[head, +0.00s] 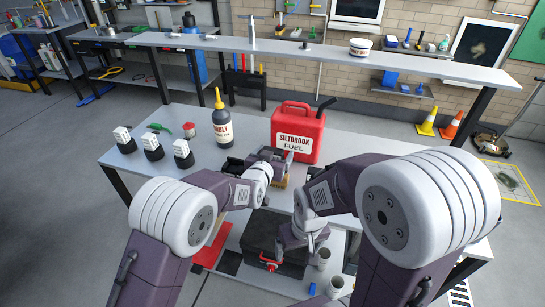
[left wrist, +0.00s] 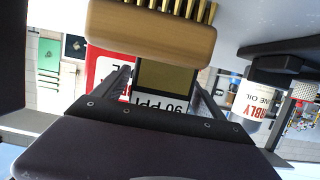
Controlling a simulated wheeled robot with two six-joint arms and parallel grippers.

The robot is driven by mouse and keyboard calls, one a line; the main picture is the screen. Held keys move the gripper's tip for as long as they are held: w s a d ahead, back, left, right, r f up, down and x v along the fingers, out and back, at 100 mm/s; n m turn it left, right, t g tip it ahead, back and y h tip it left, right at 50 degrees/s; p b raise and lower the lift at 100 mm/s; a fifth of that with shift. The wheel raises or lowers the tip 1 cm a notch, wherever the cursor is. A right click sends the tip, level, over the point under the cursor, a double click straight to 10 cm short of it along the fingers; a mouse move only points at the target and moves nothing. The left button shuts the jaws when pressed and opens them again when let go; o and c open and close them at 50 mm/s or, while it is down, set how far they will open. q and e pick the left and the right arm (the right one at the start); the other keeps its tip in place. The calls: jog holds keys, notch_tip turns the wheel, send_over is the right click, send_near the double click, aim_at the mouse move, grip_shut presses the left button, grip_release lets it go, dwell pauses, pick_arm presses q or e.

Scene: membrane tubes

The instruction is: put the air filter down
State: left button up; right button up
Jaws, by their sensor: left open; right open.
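The air filter (left wrist: 166,76) shows in the left wrist view as a block with an olive-brown face and a white edge printed "90 PPI". My left gripper (left wrist: 160,88) is open, with one finger on each side of it; I cannot tell whether either finger touches it. In the head view my left gripper (head: 270,158) is over the worktable in front of the red fuel can (head: 298,132), and the filter is hard to make out there. My right gripper (head: 287,243) is open and low over a black box (head: 262,229) at the table's front; its fingers are mostly hidden.
A wooden brush (left wrist: 150,42) with brass bristles lies close to the filter. An oil bottle (head: 220,128) and several small white-topped black containers (head: 153,147) stand to the left. A raised shelf (head: 310,52) runs behind. The table's left front is clear.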

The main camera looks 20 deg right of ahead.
pick_arm(q)
jog(key=v, duration=1.2)
jog(key=shift+a+r, duration=0.1)
jog(key=s+a+f+n+g+y, duration=0.25)
jog(key=a+f, duration=0.25)
jog(key=a, duration=0.7)
jog(key=s+a+f+n+g+y, duration=0.2)
jog(key=s+a+f+g+y, duration=0.25)
jog(key=a, duration=0.75)
jog(key=s+a+f+n+g, duration=0.1)
jog(key=s+a+g, duration=0.1)
jog(key=s, duration=0.4)
jog(key=s+a+f+n+g+y, duration=0.1)
jog(key=s+a+f+g, duration=0.1)
jog(key=s+a, duration=0.3)
jog(key=shift+s+a, duration=0.35)
jog(key=shift+s, duration=0.1)
jog(key=shift+n, duration=0.25)
